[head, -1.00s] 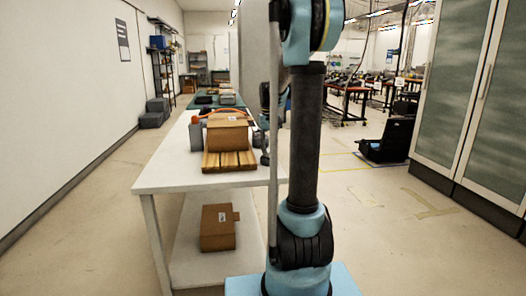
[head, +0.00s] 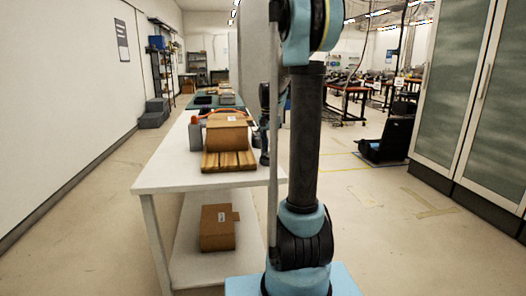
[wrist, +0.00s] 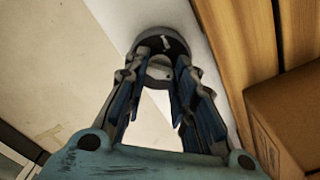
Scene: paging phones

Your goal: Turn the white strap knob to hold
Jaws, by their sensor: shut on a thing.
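In the wrist view, a round knob with a light grey centre (wrist: 159,67) sits in a dark round housing (wrist: 160,38) with a small pale mark on it. It is at the edge of the white table. My gripper (wrist: 158,75) has its two fingers closed in on the knob from both sides, and the fingertips partly cover it. I cannot read any hold label or tell the setting. In the head view, my gripper (head: 264,157) is at the table's right side, partly behind my arm, and the knob is hidden there.
A slatted wooden pallet (head: 229,162) with a cardboard box (head: 226,136) on it stands on the white table (head: 165,178), close beside my gripper. Another cardboard box (head: 217,228) lies on the lower shelf. A tall cabinet (head: 455,90) stands at the right. The left floor is clear.

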